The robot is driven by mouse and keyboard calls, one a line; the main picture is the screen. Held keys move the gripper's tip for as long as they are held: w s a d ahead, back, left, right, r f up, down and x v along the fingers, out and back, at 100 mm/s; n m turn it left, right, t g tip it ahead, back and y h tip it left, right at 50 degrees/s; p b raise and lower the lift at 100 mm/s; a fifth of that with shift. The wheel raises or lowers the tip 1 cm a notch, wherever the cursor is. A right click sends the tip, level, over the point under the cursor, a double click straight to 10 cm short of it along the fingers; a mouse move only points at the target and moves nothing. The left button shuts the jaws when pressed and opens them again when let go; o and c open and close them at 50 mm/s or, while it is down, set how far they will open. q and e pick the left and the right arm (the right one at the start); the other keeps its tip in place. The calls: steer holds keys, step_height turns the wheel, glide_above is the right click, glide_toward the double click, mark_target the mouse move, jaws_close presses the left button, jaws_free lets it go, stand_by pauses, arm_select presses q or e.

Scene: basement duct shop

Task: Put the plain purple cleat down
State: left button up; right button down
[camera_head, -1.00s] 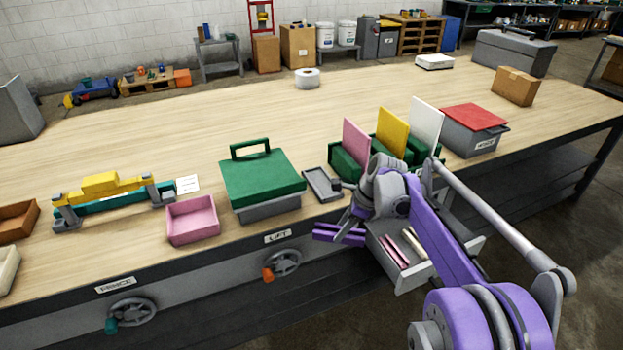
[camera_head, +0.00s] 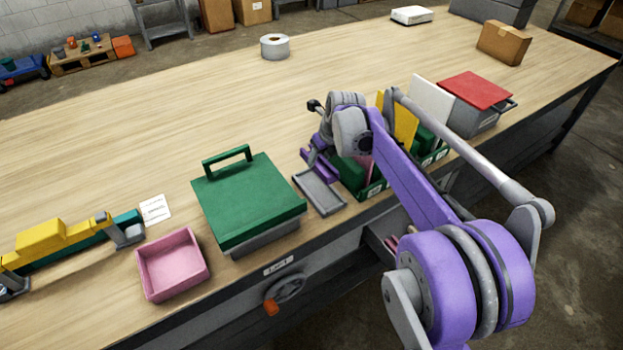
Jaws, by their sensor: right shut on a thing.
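My right gripper (camera_head: 322,146) is shut on the purple cleat (camera_head: 321,168). The cleat shows as a short purple piece just behind the small grey tray (camera_head: 320,192) and left of the green rack (camera_head: 350,174). The gripper and arm hide part of it, and I cannot tell whether it touches the bench. My left gripper is not in view.
A green-lidded box (camera_head: 247,199) stands left of the tray, with a pink bin (camera_head: 172,265) farther left. A red-lidded grey box (camera_head: 475,88) stands right of the rack.

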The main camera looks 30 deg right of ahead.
steer(key=f, duration=0.4)
steer(key=shift+s+f, duration=0.25)
steer(key=shift+f, duration=0.1)
steer(key=shift+f+b, duration=0.35)
steer(key=shift+f, duration=2)
steer(key=shift+f, duration=0.1)
steer(key=shift+c, duration=1.7)
jaws_free()
